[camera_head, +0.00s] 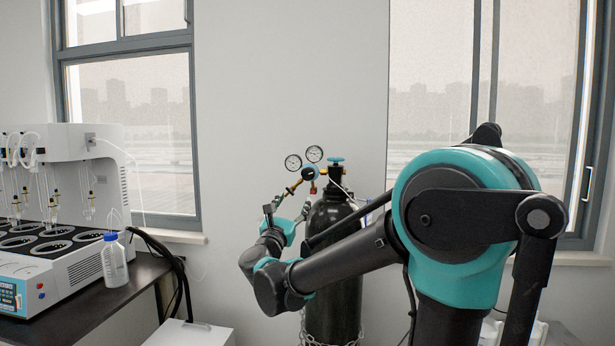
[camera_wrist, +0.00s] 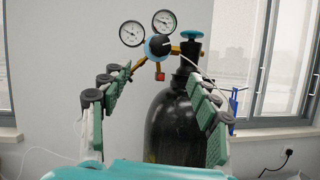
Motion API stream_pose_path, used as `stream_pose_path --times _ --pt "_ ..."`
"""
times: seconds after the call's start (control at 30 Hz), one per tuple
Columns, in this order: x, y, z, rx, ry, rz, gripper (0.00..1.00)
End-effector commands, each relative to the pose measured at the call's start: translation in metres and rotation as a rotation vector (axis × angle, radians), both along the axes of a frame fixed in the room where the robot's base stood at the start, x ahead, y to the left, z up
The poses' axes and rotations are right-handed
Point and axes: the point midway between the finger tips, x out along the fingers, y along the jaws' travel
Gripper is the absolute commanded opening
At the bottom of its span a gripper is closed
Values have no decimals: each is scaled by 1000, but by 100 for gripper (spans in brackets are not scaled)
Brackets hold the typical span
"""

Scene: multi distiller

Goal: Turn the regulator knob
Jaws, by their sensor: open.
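The regulator knob (camera_wrist: 158,46) is a dark round knob with a blue body, seen in the wrist view between two round gauges (camera_wrist: 132,33) and the brass fittings. The black gas cylinder (camera_wrist: 172,125) stands upright with a teal valve (camera_wrist: 192,35) on top. My gripper (camera_wrist: 158,85) is open and empty, its green-padded fingers spread apart below the regulator in the wrist view. It is apart from the knob. In the head view the arm's wrist hides part of the gripper.
A distiller (camera_head: 95,190) and a blue-capped bottle (camera_head: 114,262) stand on a dark bench (camera_head: 120,300) at the left. Black hoses (camera_head: 165,250) hang at its edge. A white box (camera_head: 190,334) is on the floor. A chain (camera_head: 320,343) shows around the cylinder's lower part.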

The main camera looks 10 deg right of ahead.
Motion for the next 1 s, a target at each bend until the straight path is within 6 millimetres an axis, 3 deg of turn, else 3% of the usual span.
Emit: stream_pose_path --times 0.6,0.8,1.0 --pt "100 -47 45 -3 2 -2 61" --pt "124 -58 56 -3 1 0 61" --pt "134 -62 61 -4 2 -1 61"
